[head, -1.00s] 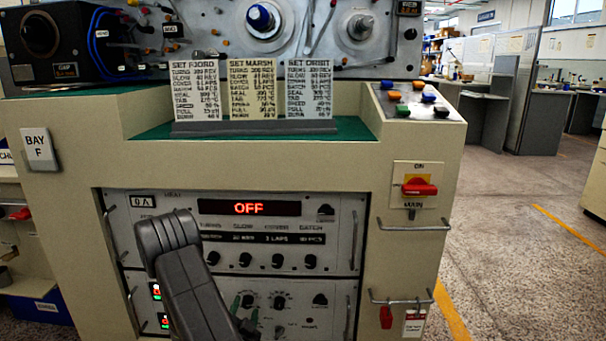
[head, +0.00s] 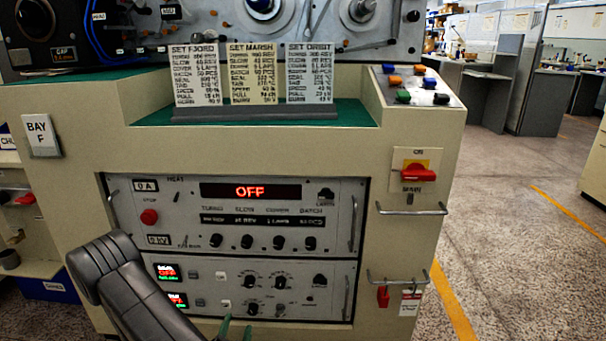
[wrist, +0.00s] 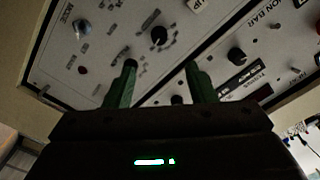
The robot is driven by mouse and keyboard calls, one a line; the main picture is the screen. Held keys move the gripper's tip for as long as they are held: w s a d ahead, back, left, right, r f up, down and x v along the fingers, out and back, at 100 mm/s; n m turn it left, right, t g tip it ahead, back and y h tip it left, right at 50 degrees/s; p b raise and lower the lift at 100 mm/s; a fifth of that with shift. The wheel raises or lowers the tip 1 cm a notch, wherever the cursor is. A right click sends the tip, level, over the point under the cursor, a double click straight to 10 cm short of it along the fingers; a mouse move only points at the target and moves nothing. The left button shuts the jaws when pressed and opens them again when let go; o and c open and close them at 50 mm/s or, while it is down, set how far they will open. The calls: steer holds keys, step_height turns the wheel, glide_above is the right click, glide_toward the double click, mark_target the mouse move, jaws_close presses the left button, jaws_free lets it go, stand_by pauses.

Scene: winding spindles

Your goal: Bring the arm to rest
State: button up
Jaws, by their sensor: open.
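My gripper (wrist: 163,82) shows in the wrist view with its two green fingers apart and nothing between them. Behind the fingers is the grey control panel with black knobs (wrist: 158,36). In the head view only the green fingertips (head: 235,328) show at the bottom edge, in front of the lower panel (head: 318,297). My dark grey arm slants across the lower left of the cabinet and hides part of the panels. I cannot tell whether the fingertips touch the panel.
A red main switch (head: 417,174) and metal handles (head: 411,209) stick out on the cabinet's right side. Three setting cards (head: 254,74) stand on the green ledge. Open floor (head: 510,230) lies to the right.

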mark_target(249, 285)
steer(key=w+b, duration=0.1)
steer(key=w, duration=0.8)
steer(key=w+b, duration=0.1)
steer(key=w, duration=0.4)
steer(key=shift+d+b, duration=0.35)
steer(key=shift+s+n, duration=0.25)
steer(key=shift+n, duration=0.55)
steer(key=n+p, duration=0.1)
steer(key=n, duration=0.4)
steer(key=n+p, duration=0.3)
steer(key=shift+r, duration=0.25)
steer(key=shift+n+p, duration=0.9)
steer(key=shift+n, duration=0.1)
steer(key=shift+s+f+n+p, duration=0.1)
steer(key=shift+s+n+p, duration=0.1)
steer(key=shift+n+p, duration=0.2)
steer(key=s, duration=0.6)
steer(key=shift+s+a+f, duration=0.15)
steer(key=shift+s, duration=0.1)
